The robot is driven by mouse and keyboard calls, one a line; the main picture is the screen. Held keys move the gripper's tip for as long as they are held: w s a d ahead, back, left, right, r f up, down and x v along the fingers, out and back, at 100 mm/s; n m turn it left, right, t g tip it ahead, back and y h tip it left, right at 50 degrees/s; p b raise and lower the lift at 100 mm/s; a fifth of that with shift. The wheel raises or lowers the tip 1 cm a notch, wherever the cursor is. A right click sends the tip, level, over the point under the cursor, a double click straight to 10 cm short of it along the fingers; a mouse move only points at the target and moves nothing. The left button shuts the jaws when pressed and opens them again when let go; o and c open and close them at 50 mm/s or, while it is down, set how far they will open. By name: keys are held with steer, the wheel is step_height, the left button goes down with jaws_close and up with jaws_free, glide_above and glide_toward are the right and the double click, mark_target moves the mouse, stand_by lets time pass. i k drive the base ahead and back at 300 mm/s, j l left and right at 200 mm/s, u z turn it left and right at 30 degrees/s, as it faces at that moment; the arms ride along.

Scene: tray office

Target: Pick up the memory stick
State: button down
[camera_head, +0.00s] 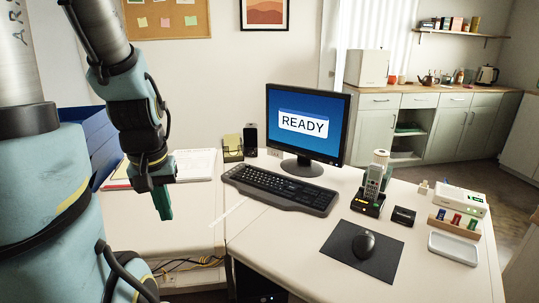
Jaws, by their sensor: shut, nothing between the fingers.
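A small wooden rack (434,222) near the right end of the white desk holds a blue piece (442,215), a red piece (456,219) and a green piece (472,224), all upright. They look like memory sticks, but they are too small to be sure. No other clear memory stick shows. My gripper (163,216) points down at the left, in front of the desk's left section, far from the rack. It is shut and empty.
An empty pale tray (453,248) lies in front of the rack, and a white router-like box (460,199) sits behind it. A cordless phone (374,184), monitor (305,125), keyboard (280,190) and mouse (363,244) on a mat (345,262) stand between my gripper and the rack.

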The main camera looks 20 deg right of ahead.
mark_target(440, 217)
steer(key=k+l+u, duration=0.25)
steer(key=k+l, duration=0.3)
steer(key=k+l+u, duration=0.25)
steer(key=k+l, duration=0.2)
steer(key=k, duration=0.15)
